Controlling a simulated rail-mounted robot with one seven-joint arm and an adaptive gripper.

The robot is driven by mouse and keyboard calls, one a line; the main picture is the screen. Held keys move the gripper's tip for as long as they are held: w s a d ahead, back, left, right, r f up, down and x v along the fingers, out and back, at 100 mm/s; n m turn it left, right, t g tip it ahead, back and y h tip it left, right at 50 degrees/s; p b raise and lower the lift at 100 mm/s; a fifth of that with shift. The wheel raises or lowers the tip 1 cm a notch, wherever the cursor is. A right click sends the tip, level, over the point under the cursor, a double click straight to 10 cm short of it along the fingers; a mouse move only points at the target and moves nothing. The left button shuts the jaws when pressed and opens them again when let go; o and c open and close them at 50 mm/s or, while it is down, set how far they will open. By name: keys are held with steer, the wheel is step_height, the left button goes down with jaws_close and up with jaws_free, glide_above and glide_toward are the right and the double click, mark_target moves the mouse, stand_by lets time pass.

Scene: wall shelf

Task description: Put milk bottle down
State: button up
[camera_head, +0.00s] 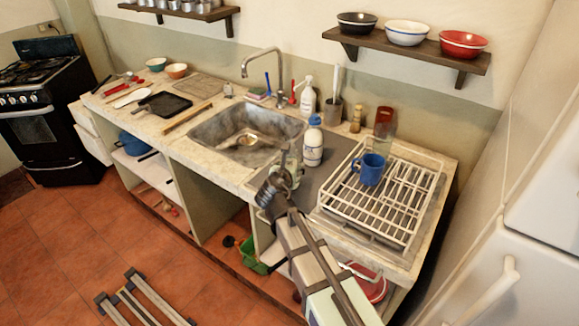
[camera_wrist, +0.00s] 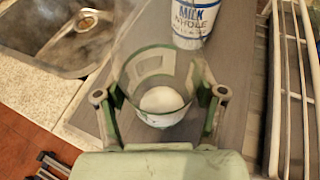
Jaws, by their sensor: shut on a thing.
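My gripper (camera_head: 287,165) is over the front of the counter, right of the sink. In the wrist view my gripper (camera_wrist: 160,92) has its fingers on both sides of a see-through container with green and white markings (camera_wrist: 163,68). A white round shape shows inside it. Whether its base touches the counter I cannot tell.
The grey mat (camera_head: 268,181) has a little free room beside the sink (camera_head: 213,127). A white dish rack (camera_head: 408,207) with a blue mug (camera_head: 370,168) stands to the right. A soap bottle (camera_head: 308,97) and a utensil cup (camera_head: 333,112) stand behind.

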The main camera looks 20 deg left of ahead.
steer(key=o, duration=1.7)
steer(key=shift+c, duration=0.2)
steer(key=shift+s+r, duration=0.15)
steer(key=b+v, duration=0.1)
steer(key=v, duration=1)
steer(key=shift+s+b, duration=0.3)
steer(key=shift+s, duration=0.05)
